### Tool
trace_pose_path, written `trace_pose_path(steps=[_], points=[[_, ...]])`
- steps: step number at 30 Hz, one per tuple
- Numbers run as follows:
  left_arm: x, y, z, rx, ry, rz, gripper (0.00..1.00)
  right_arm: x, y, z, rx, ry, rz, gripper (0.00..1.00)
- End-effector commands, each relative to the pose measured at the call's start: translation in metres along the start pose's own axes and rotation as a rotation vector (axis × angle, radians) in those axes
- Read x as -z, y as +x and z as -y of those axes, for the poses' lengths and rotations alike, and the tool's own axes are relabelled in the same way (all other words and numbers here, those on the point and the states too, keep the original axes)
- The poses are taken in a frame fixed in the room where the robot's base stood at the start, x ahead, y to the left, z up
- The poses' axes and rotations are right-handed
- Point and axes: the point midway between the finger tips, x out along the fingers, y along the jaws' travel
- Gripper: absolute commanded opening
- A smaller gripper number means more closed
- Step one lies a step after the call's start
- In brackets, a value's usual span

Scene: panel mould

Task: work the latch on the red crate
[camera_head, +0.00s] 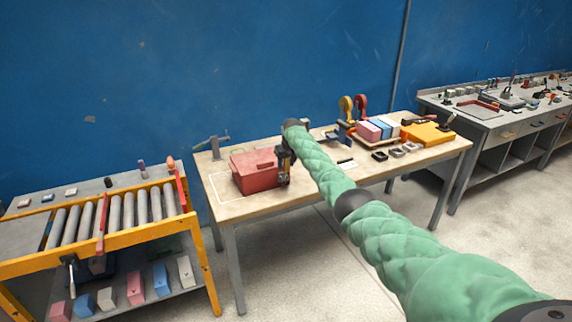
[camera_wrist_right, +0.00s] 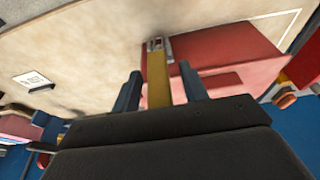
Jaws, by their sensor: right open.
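The red crate (camera_head: 252,174) stands with its lid down at the left of the wooden table. It also shows in the right wrist view (camera_wrist_right: 222,84). A yellow bar with a metal end, apparently the crate's latch (camera_wrist_right: 157,82), runs along the crate's side. My right gripper (camera_head: 284,181) is at the crate's right side, open. In the right wrist view its two dark fingers (camera_wrist_right: 160,68) stand on either side of the yellow bar, with gaps showing. In the head view the gripper hides the latch. My left gripper is not in view.
The wooden table (camera_head: 240,207) has bare room in front of the crate. A grey clamp-like tool (camera_head: 211,144) stands behind it. Coloured blocks (camera_head: 375,130) and a yellow tray (camera_head: 428,134) lie to the right. A roller conveyor (camera_head: 120,222) stands left of the table.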

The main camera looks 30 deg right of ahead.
Motion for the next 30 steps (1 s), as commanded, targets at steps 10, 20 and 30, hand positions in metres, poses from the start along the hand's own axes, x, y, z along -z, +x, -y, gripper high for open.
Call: trace_pose_path(steps=[10, 20, 30], points=[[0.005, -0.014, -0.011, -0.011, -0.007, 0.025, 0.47, 0.0, -0.034, -0.001, 0.0, -0.001, -0.002, 0.44], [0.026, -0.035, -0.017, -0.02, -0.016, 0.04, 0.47, 0.001, -0.07, 0.001, 0.0, -0.001, 0.001, 0.44], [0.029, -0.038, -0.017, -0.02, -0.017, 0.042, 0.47, 0.001, -0.075, 0.001, 0.0, -0.001, 0.001, 0.44]])
